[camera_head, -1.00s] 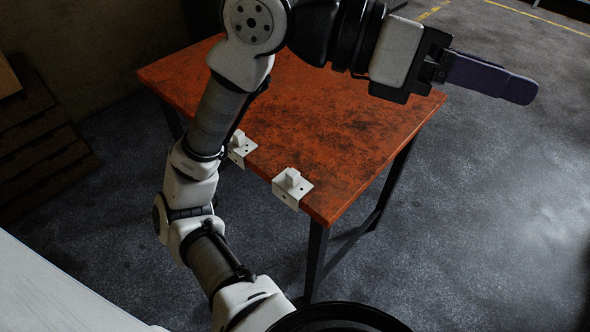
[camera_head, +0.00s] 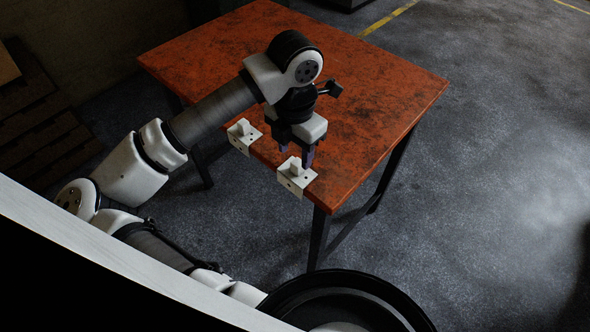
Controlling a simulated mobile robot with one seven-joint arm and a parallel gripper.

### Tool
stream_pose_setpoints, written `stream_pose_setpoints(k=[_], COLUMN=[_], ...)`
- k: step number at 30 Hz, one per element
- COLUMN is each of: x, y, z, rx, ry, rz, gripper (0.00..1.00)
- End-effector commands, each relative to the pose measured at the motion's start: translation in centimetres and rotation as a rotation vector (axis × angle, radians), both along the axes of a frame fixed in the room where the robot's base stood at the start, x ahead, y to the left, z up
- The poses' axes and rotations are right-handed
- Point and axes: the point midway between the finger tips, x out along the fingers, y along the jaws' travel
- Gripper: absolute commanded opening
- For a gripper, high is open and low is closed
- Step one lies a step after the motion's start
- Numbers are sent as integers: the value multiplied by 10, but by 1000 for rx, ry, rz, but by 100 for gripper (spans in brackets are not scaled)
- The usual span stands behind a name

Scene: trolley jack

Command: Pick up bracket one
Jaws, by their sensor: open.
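Two pale brackets sit on the near edge of the orange table (camera_head: 370,110). Each has a small raised block on top and a plate with holes that hangs over the edge. One bracket (camera_head: 241,138) is on the left, and the other bracket (camera_head: 295,180) is nearer the right corner. Which one is bracket one I cannot tell. My gripper (camera_head: 297,158) points down just above and behind the right bracket. Its dark fingers are open and close to the raised block. Whether they touch it I cannot tell.
The right and back parts of the tabletop are bare. Dark table legs (camera_head: 318,238) stand below the corners. Dark wooden pallets (camera_head: 40,130) lie at the far left by the wall. The grey floor (camera_head: 480,200) to the right is clear.

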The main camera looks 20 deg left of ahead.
Motion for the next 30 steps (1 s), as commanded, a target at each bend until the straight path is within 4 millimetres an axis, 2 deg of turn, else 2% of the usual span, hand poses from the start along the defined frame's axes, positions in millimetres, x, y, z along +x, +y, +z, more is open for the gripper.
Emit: stream_pose_setpoints(k=[8, 16, 25, 30], x=[2, 6, 7, 7], y=[0, 2, 3, 3], z=[-19, -55, -61, -61], rx=[-4, -4, -2, -2], ry=[0, 0, -2, -2], rz=[-1, -1, -1, -1], gripper=[47, 47, 47, 25])
